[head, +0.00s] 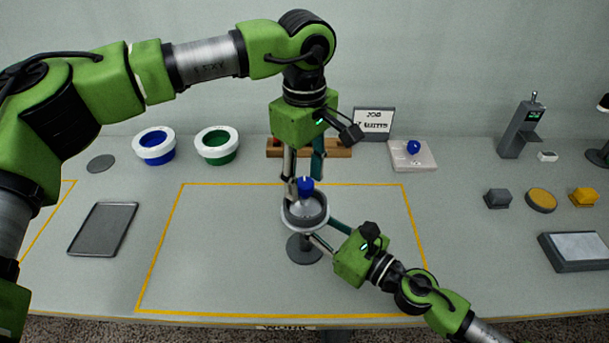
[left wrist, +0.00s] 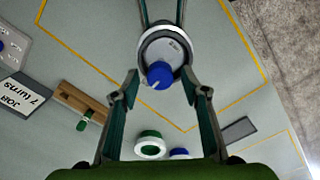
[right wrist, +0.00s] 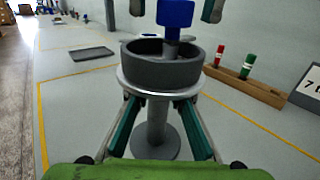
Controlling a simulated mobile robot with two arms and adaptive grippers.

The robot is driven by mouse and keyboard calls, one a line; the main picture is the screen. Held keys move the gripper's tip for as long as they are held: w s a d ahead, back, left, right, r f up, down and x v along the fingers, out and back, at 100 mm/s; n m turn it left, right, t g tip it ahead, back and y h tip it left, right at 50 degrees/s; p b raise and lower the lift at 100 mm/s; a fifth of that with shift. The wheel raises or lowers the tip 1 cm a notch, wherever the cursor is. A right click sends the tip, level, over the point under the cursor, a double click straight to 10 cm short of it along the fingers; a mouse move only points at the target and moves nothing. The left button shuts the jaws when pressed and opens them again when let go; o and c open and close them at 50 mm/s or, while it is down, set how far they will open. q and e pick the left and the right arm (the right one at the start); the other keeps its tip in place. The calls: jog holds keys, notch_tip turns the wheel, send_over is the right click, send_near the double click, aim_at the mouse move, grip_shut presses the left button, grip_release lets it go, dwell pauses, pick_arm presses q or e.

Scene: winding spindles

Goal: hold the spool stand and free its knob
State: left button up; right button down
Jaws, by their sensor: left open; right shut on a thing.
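The spool stand (head: 304,246) stands upright inside the yellow outline, a grey post on a round base with a cup-like top. It also shows in the right wrist view (right wrist: 157,128). Its blue knob (head: 306,186) sticks up from the top, and shows in the left wrist view (left wrist: 159,75) and right wrist view (right wrist: 175,14). My right gripper (head: 312,238) is shut on the stand's post below the cup, coming from the right. My left gripper (head: 302,184) points down from above, open, its fingers apart around the knob without visible contact.
A blue ring-shaped bowl (head: 155,147) and a green one (head: 217,146) stand at the back left. A wooden rack (head: 338,150) and a sign (head: 374,123) are behind the stand. A grey tray (head: 102,229) lies left. The outlined area around the stand is clear.

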pick_arm(q)
jog(key=shift+c, duration=0.3)
pick_arm(e)
jog(key=shift+s+f, duration=0.1)
jog(key=shift+f, duration=0.25)
pick_arm(q)
jog(key=c, duration=1)
jog(key=shift+c, duration=0.2)
